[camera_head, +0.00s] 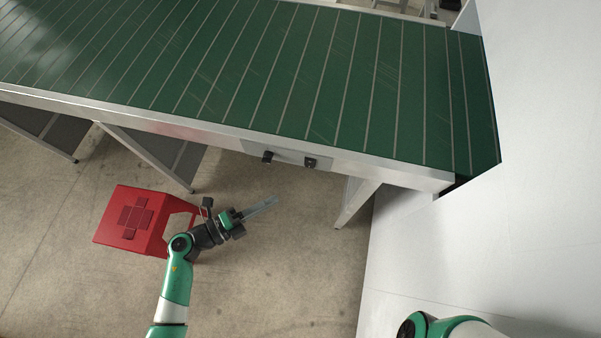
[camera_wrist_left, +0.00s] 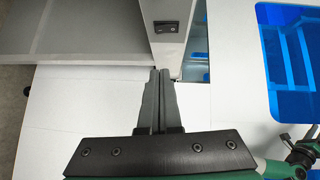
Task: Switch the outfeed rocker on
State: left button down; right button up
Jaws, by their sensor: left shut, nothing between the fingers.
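A small black rocker switch (camera_wrist_left: 166,27) sits on a pale grey upright face at the top of the left wrist view. I cannot tell which way it is set. My left gripper (camera_wrist_left: 158,72) is shut and empty, its fingertips below the rocker in that picture and apart from it. In the head view my left gripper (camera_head: 275,200) is over the floor, in front of the conveyor's side. Two black fittings (camera_head: 267,157) (camera_head: 311,163) are on a grey plate on the conveyor's side rail; I cannot tell whether either is the rocker. My right gripper is out of view.
A green slatted conveyor (camera_head: 290,75) with a metal side rail runs across the back. A red box with a cross (camera_head: 122,215) lies left of my left arm. A white panel (camera_head: 540,180) closes off the right. A blue bin (camera_wrist_left: 288,103) is at right in the wrist view.

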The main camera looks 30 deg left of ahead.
pick_arm(q)
jog(key=b, duration=0.3)
send_near(313, 168)
jog(key=w+d, duration=0.1)
jog(key=d, duration=0.3)
jog(key=w, duration=0.2)
jog(key=w+a+b, duration=0.1)
jog(key=w, duration=0.1)
jog(key=shift+f, duration=0.25)
